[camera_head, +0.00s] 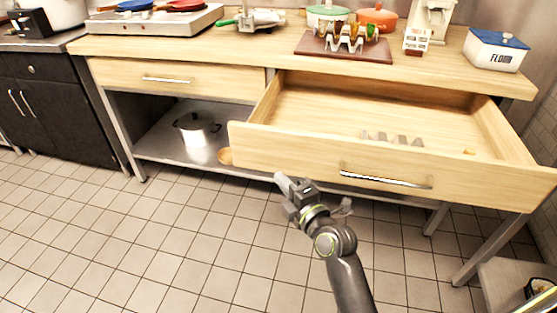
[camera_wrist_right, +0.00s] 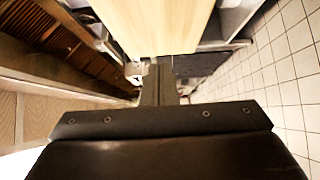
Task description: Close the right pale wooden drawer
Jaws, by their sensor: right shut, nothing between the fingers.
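The right pale wooden drawer (camera_head: 300,151) is pulled far out from the counter in the head view. It has a long metal bar handle (camera_head: 385,180) on its front. Inside it lie a grey wavy rack (camera_head: 392,138) and a small tan item (camera_head: 469,152). My right gripper (camera_head: 279,180) is shut and empty, just in front of the drawer front's lower edge, left of the handle. I cannot tell whether it touches. In the right wrist view, a pale wooden panel (camera_wrist_right: 160,25) lies beyond the gripper (camera_wrist_right: 158,68). My left gripper is not in view.
The left drawer (camera_head: 180,80) is shut. A pot (camera_head: 196,128) stands on the shelf below it. The countertop holds a taco rack (camera_head: 345,38), a flour tin (camera_head: 495,50) and pots. The tiled floor (camera_head: 150,230) before the counter is clear on the left.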

